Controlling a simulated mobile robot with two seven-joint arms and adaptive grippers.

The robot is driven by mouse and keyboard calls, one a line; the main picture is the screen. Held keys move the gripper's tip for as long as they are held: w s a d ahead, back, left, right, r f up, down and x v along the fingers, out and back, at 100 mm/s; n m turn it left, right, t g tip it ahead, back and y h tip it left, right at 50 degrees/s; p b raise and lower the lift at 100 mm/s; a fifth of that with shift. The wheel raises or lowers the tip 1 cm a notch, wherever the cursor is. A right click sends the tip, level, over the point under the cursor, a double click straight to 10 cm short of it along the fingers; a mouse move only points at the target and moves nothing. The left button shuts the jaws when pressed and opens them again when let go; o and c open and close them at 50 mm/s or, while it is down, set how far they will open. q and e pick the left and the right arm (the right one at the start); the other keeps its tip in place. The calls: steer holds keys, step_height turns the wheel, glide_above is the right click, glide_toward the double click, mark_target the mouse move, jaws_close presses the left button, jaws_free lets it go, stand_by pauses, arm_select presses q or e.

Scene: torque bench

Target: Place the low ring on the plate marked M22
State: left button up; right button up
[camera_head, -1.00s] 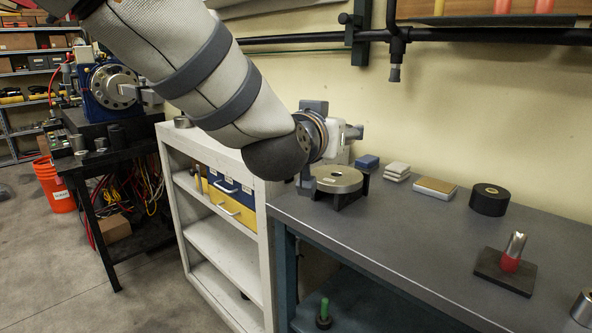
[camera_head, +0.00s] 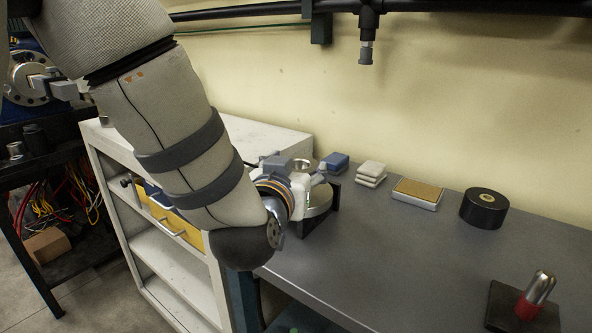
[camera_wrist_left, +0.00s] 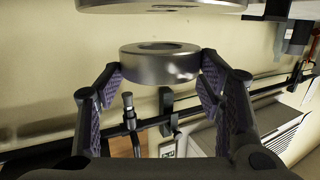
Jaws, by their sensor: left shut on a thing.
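My left gripper (camera_head: 294,171) is shut on a low, shiny metal ring (camera_wrist_left: 158,64). In the left wrist view, the fingers (camera_wrist_left: 160,82) grip it from both sides. That view looks upside down. In the head view, the ring (camera_head: 302,164) shows small between the fingers, above a round metal plate (camera_head: 319,203) on a black stand. The wrist view shows a larger round metal face (camera_wrist_left: 160,4) at the top edge, apart from the ring. My arm covers part of the plate, and no M22 mark is readable. My right gripper is out of view.
Behind and right of the stand are blue blocks (camera_head: 335,162), pale pads (camera_head: 371,173), a tan-topped block (camera_head: 417,193) and a black roll (camera_head: 484,208). A red-and-silver piece (camera_head: 536,295) stands on a dark base. The bench middle (camera_head: 400,255) is clear.

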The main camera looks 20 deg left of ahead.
arm_select(q)
steer(key=f, duration=0.2)
steer(key=shift+w+a+f, duration=0.15)
steer(key=shift+w+f, duration=0.1)
steer(key=shift+f, duration=0.1)
steer(key=shift+s+r, duration=0.15)
steer(key=shift+s, duration=0.15)
steer(key=shift+f, duration=0.2)
steer(key=o, duration=1.7)
steer(key=shift+w+r, duration=0.1)
steer(key=shift+w, duration=0.05)
